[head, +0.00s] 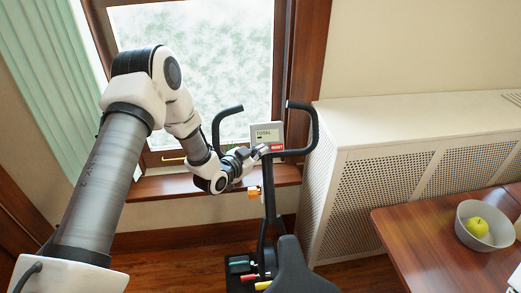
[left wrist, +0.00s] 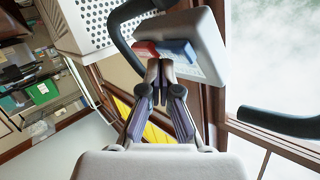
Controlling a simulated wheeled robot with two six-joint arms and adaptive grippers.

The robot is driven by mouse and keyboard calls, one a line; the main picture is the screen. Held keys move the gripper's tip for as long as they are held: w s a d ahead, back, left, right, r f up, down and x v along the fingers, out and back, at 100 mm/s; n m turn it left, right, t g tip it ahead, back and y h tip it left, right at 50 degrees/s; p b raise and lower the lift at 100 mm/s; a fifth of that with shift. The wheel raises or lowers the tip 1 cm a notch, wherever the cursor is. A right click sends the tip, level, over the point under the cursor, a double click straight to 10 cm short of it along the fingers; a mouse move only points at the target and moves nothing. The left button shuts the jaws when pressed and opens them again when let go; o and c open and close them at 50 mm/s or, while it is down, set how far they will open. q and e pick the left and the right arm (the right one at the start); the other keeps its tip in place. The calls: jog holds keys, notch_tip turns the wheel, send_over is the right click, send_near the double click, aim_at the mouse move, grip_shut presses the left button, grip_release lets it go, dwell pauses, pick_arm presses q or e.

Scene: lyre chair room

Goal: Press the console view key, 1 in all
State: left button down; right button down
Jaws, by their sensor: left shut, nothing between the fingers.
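The exercise bike's console (head: 267,130) stands between the handlebars before the window, its screen reading "TOTAL". A red key (head: 277,147) shows at its lower right. In the left wrist view the console (left wrist: 205,30) is tilted, with the red key (left wrist: 146,49) and a blue key (left wrist: 179,50) side by side. My left gripper (head: 260,151) is shut and empty, its fingertips (left wrist: 159,64) at the console's lower edge, in front of the gap between the keys and close to the blue one. I cannot tell whether they touch. My right gripper is not in view.
Black handlebars (head: 224,120) curve up on both sides of the console. The bike's seat (head: 295,270) is nearer. A perforated radiator cover (head: 365,190) and a wooden table (head: 410,226) with a bowl (head: 466,236) holding a green apple (head: 477,227) are at right.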

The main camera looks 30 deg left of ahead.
pick_arm(q)
jog(key=shift+w+a+f+b, duration=0.2)
jog(key=shift+w+b, duration=0.1)
dwell(0.6)
jog(key=shift+s+d+r+p, duration=0.4)
jog(key=shift+s+d+r, duration=0.05)
jog(key=shift+s, duration=0.15)
dwell(0.3)
jog(key=s+d+r+p, duration=0.2)
jog(key=s, duration=0.1)
jog(key=shift+s+d+r, duration=0.2)
jog(key=shift+s+d, duration=0.05)
jog(key=shift+d, duration=0.05)
dwell(0.8)
